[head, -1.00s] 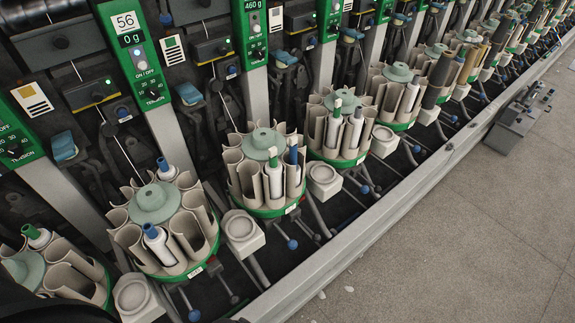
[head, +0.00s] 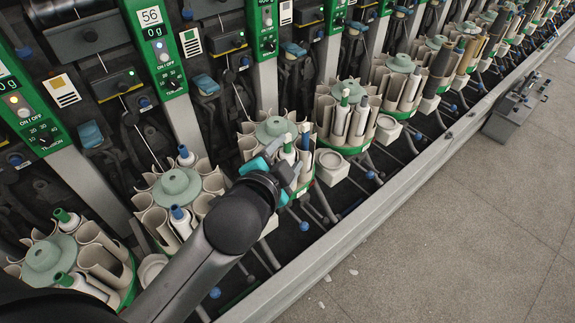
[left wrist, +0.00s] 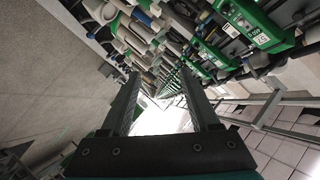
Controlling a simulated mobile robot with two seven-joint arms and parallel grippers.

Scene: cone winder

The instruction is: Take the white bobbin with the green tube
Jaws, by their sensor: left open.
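A white bobbin with a green tube (head: 288,150) stands in a pocket of the middle round magazine (head: 272,128), its lower part hidden by my gripper. A darker-topped bobbin (head: 306,143) stands right next to it. My left gripper (head: 283,163) is at the front of this magazine, its fingers close to these bobbins; I cannot tell whether they touch. The left wrist view shows the gripper (left wrist: 163,85) open, with nothing visible between its fingers. My right gripper is not in view.
A row of magazines runs to the far right along the machine. Green control panels (head: 154,45) rise behind them. A long metal rail (head: 375,215) edges the machine, with open floor (head: 450,230) beyond. A grey box (head: 517,105) stands by the rail.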

